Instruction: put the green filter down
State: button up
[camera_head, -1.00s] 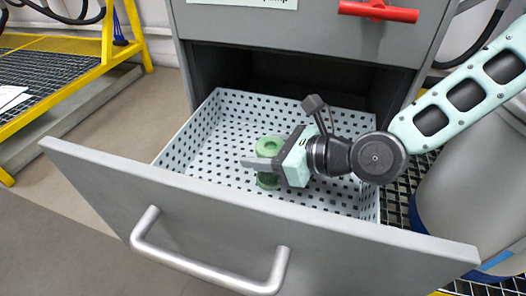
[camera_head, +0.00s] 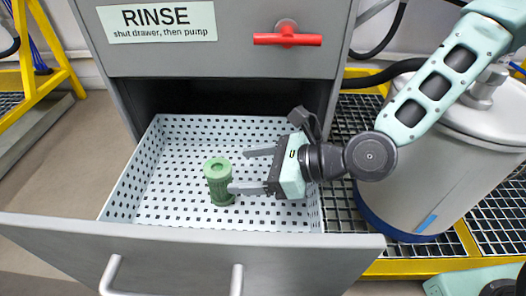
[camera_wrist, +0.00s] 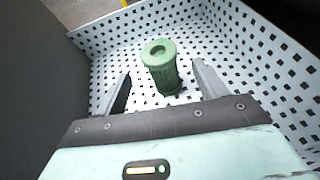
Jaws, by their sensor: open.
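The green filter (camera_head: 218,182) stands upright on the perforated floor of the white drawer (camera_head: 160,205). It is a short ribbed cylinder with a flanged top and a central hole. My gripper (camera_head: 240,170) is open, lying just to the right of the filter inside the drawer, with nothing between its jaws. In the wrist view the filter (camera_wrist: 161,68) stands ahead of and between the two open fingers (camera_wrist: 160,88), apart from them.
The drawer is pulled out, with a grey front panel (camera_head: 190,255) and metal handle. A cabinet labelled RINSE (camera_head: 156,20) with a red valve handle (camera_head: 287,39) stands above it. A grey drum (camera_head: 440,160) stands on grating at right. The drawer floor around the filter is clear.

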jog(key=shift+p+v, duration=1.6)
jog(key=shift+p, duration=4.7)
